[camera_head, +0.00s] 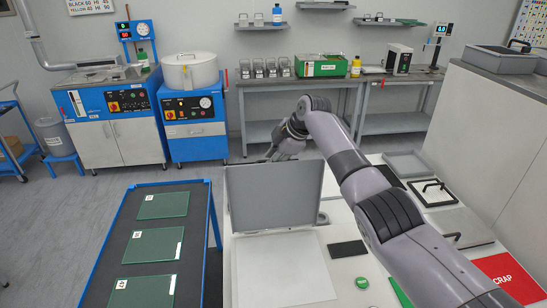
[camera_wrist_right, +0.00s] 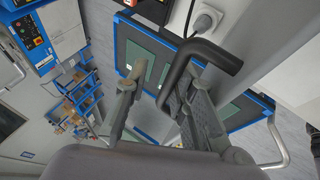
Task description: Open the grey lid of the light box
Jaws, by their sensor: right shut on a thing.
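The grey lid (camera_head: 273,196) of the light box stands nearly upright in the head view. The light box's pale flat top (camera_head: 282,270) lies bare in front of it. My right arm reaches over to the lid's far side, where my right gripper (camera_head: 284,148) shows partly behind and above the lid's top edge. In the right wrist view, the right gripper (camera_wrist_right: 165,88) has a black bent handle (camera_wrist_right: 205,62) at its fingers, and it is shut on this handle. The exact contact is partly hidden by the finger. My left gripper is not in view.
A blue-framed table (camera_head: 120,240) with several green glass plates stands left of the light box. A dark pad (camera_head: 347,249) and a green button (camera_head: 362,283) lie right of the light box. A red scrap mat (camera_head: 508,278) is at the far right, beyond my arm.

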